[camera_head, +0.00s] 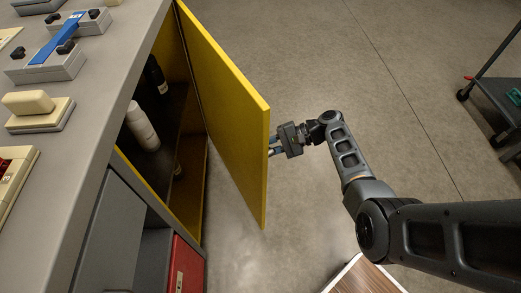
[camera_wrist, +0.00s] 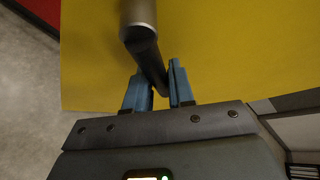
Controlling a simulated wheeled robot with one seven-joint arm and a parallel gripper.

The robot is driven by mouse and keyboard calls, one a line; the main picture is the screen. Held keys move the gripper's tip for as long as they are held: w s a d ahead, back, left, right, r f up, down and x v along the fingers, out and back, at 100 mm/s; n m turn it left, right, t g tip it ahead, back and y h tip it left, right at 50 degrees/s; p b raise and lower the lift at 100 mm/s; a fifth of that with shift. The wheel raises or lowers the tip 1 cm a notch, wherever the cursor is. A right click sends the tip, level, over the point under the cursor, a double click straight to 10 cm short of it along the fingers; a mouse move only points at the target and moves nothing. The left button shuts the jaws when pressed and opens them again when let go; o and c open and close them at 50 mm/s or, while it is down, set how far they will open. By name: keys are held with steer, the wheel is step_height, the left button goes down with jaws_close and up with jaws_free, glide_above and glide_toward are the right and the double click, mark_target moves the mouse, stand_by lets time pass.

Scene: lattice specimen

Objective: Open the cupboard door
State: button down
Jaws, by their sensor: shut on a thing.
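The yellow cupboard door (camera_head: 228,105) stands swung well out from the cupboard (camera_head: 180,150), whose inside shows. My gripper (camera_head: 274,146) is at the outer face of the door, near its free edge. In the wrist view the yellow door (camera_wrist: 230,50) fills most of the picture. The blue fingers of my gripper (camera_wrist: 160,85) are shut on a dark bar handle (camera_wrist: 147,55), which has a lighter metal end. In the head view the door hides the handle.
A white bottle (camera_head: 141,126) and a dark bottle (camera_head: 155,75) stand on the cupboard shelf. The grey worktop (camera_head: 85,110) holds several fixtures. A red drawer front (camera_head: 187,268) is below. A dark cart (camera_head: 498,97) stands far right. The floor beyond the door is clear.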

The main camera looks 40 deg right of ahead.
steer(key=shift+s, duration=0.1)
steer(key=c, duration=1.1)
jaws_free()
steer(key=shift+o, duration=0.2)
steer(key=v, duration=0.7)
steer(key=shift+s+d+r+p, duration=0.15)
steer(key=shift+s+d+p, duration=0.1)
steer(key=shift+p, duration=0.2)
steer(key=s+d+r+p, duration=0.3)
steer(key=s+d, duration=0.2)
steer(key=s, duration=0.1)
steer(key=shift+s, duration=0.25)
steer(key=shift+d+p, duration=0.15)
steer(key=shift+p, duration=0.2)
steer(key=shift+c, duration=0.2)
